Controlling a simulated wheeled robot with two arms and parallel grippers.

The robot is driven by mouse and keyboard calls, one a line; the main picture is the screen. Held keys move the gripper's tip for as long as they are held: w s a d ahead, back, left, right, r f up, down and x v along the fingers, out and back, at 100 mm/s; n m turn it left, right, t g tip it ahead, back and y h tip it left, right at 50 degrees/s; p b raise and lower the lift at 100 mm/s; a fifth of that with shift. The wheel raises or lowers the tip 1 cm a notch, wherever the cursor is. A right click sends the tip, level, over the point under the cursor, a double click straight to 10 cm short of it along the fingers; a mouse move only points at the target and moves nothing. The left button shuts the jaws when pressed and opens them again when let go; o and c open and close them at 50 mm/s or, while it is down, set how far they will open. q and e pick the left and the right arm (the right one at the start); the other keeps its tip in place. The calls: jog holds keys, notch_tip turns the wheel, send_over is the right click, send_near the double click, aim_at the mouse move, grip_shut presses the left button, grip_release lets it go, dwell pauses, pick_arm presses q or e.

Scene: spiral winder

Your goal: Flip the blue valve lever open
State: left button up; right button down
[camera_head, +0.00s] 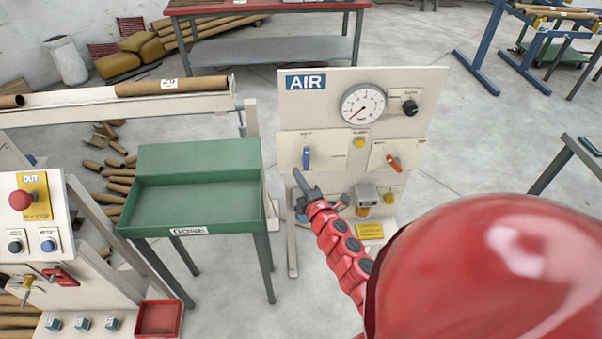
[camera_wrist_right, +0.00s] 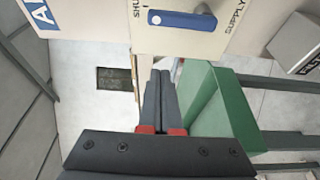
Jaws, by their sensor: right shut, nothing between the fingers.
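The blue valve lever (camera_head: 306,158) is on the white AIR panel (camera_head: 340,80), on the lower left plate. It points straight down in the head view. In the right wrist view the blue lever (camera_wrist_right: 183,20) lies sideways near the top, with SUPPLY lettering beside it and a partly cut-off label starting SHU. My right gripper (camera_head: 298,175) is shut and empty, just below and left of the lever in the head view. In the wrist view the closed fingers (camera_wrist_right: 168,75) end short of the lever, and no contact shows. My left gripper is not in view.
A red-orange lever (camera_head: 393,162) sits right of the blue one. Above are a gauge (camera_head: 362,105) and black knob (camera_head: 410,108). A green tray table (camera_head: 195,207) marked DONE stands close on the left. A control box (camera_head: 30,215) with buttons is farther left.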

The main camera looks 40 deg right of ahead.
aim_at(306, 159)
jog(key=w+d+p, duration=0.3)
jog(key=w+d, duration=0.2)
jog(key=shift+w+p, duration=0.15)
jog(key=shift+p, duration=0.25)
jog(key=shift+f, duration=0.1)
jog(key=shift+d+m+b, duration=0.15)
jog(key=shift+m+b, duration=0.25)
jog(key=shift+b, duration=0.3)
